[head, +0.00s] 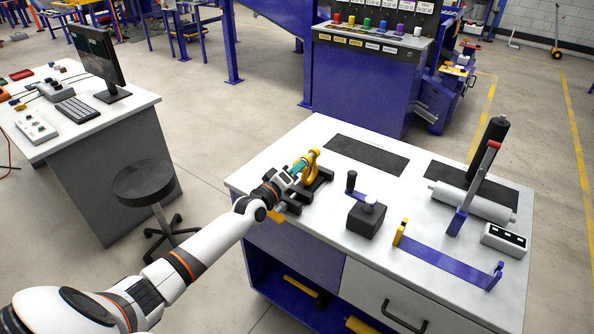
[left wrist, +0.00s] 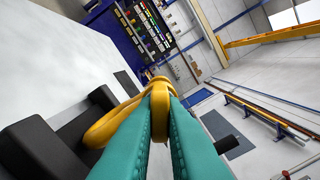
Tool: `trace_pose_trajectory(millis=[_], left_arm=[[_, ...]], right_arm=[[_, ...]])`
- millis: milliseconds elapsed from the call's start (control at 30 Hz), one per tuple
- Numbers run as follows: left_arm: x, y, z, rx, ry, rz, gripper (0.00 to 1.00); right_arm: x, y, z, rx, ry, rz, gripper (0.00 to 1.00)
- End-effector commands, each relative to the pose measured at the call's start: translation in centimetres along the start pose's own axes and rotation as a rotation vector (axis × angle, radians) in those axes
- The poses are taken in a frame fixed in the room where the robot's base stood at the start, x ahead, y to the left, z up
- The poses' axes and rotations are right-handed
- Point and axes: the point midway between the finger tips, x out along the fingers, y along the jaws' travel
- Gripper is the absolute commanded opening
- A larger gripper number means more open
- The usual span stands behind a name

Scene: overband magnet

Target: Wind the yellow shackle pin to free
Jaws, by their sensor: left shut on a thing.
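The yellow shackle (head: 312,163) sits in a black holder (head: 319,183) at the left end of the white workbench. My left gripper (head: 302,166) has its teal fingers against the shackle. In the left wrist view the two teal fingertips (left wrist: 161,92) are closed together on the yellow pin end (left wrist: 158,79). The shackle's curved bow (left wrist: 106,128) shows to the left of the fingers, beside the black holder blocks (left wrist: 40,146). The fingers hide most of the pin, and its thread cannot be seen. My right gripper is in neither view.
On the workbench (head: 338,245) are a black block with a knob (head: 367,216), a blue bar with yellow end (head: 445,262), a grey roller (head: 472,201) and a white box with dark buttons (head: 505,240). Black mats lie behind. A stool (head: 145,181) stands left.

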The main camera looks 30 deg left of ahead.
Motion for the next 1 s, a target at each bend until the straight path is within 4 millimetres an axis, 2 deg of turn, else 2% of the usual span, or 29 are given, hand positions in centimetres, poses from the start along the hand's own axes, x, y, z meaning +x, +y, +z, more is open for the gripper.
trace_pose_trajectory(millis=[300, 533, 567, 700, 1000], left_arm=[[0.0, 0.1, -0.2, -0.381, 0.001, 0.0, 0.0], [0.0, 0.0, -0.1, -0.404, 0.002, 0.001, 0.0], [0.0, 0.0, -0.1, -0.404, 0.002, 0.001, 0.12], [0.0, 0.0, -0.1, -0.402, 0.001, 0.001, 0.34], [-0.1, 0.0, 0.0, -0.4, 0.001, 0.0, 0.35]], right_arm=[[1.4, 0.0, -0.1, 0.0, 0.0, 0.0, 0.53], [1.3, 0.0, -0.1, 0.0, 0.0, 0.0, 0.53], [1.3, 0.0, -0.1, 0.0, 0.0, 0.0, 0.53], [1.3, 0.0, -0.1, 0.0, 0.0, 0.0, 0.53], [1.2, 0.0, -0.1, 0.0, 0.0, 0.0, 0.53]])
